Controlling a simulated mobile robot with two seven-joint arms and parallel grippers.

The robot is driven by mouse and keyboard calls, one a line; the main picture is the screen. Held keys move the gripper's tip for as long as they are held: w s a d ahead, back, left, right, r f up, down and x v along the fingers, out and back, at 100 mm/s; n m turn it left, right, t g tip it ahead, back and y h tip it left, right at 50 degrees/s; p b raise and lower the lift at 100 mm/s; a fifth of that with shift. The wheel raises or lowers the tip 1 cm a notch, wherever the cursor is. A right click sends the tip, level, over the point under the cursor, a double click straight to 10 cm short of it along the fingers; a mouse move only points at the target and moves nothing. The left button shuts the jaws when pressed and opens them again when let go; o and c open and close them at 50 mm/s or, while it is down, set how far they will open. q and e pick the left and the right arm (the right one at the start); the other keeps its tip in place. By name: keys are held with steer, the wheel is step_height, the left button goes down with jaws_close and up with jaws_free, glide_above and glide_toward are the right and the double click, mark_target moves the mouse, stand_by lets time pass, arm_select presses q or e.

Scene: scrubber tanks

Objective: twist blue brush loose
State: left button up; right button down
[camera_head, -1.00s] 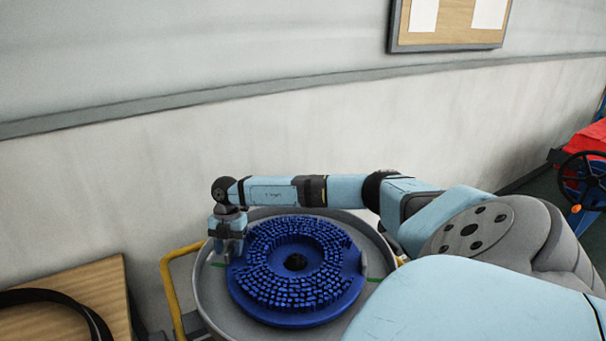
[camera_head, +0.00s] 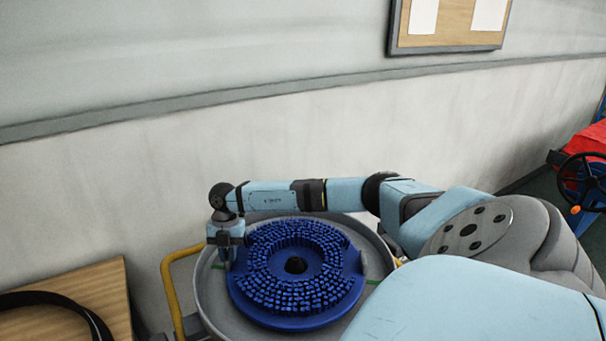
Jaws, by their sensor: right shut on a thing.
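The blue brush (camera_head: 297,270) is a round disc with a ring of bristles facing up and a dark hole in its middle. It lies on a grey round plate (camera_head: 210,300) with a raised rim. My right gripper (camera_head: 228,262) points down at the brush's left edge and is shut on that edge. The fingertips are small and partly hidden against the rim. My left gripper is not in view.
A yellow tubular handle (camera_head: 172,290) stands left of the plate. A wooden table (camera_head: 75,283) with a black belt is at lower left. The pale wall (camera_head: 110,190) is close behind. A red and blue machine with a black wheel (camera_head: 582,180) is far right.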

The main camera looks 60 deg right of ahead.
mark_target(228, 277)
steer(key=shift+s+a+r+n, duration=0.1)
steer(key=shift+s+a+n, duration=0.15)
steer(key=shift+a, duration=0.3)
steer(key=shift+s+a+n+p, duration=0.1)
steer(key=shift+n+p, duration=0.15)
steer(key=shift+p, duration=0.1)
steer(key=shift+s+a+n+p, duration=0.5)
steer(key=shift+s+a+n, duration=0.15)
steer(key=shift+a, duration=0.15)
steer(key=shift+s+a, duration=0.15)
steer(key=shift+g, duration=0.3)
steer(key=shift+a, duration=0.1)
steer(key=shift+s+n, duration=0.1)
steer(key=shift+n, duration=0.15)
